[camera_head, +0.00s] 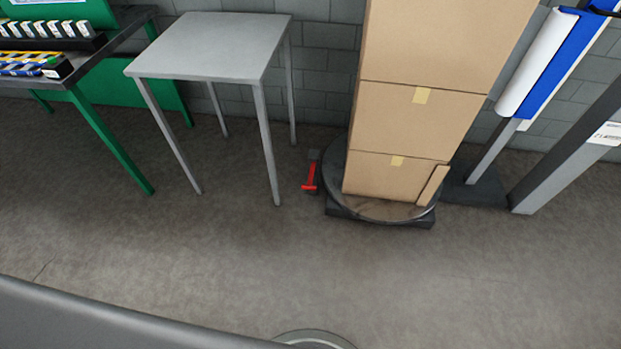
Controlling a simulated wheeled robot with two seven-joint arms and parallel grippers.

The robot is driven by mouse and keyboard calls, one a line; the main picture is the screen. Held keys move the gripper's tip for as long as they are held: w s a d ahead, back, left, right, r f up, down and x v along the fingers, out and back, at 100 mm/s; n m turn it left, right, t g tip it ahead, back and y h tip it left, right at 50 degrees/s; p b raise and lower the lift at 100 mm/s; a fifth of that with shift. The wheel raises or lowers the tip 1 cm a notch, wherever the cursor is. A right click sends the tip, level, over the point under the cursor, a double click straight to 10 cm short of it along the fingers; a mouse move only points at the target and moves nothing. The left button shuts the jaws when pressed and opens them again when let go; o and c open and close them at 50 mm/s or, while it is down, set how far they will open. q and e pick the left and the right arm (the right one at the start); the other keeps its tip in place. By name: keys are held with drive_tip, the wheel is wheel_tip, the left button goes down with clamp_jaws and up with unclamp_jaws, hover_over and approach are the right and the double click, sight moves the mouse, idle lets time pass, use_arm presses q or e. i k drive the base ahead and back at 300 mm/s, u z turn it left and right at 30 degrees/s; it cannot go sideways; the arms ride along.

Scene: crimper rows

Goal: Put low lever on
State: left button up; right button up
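A small red lever (309,177) sits low near the floor, at the left side of a dark round turntable (385,209). Its lower end has a short red crosspiece, and a dark block is at its upper end. I cannot tell whether it is on or off. Cardboard boxes (420,118) are stacked on the turntable. Neither of my grippers is in view.
A grey table (212,47) stands left of the turntable. A green-legged bench (108,138) with racks of small items is at the far left. A blue and white roll (553,62) on a post stands right. The floor (190,245) in front is clear.

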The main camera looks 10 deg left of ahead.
sight(309, 186)
drive_tip(key=z, duration=0.5)
drive_tip(key=k, duration=0.6)
drive_tip(key=z, duration=0.85)
drive_tip(key=i, duration=0.9)
drive_tip(key=u, duration=0.7)
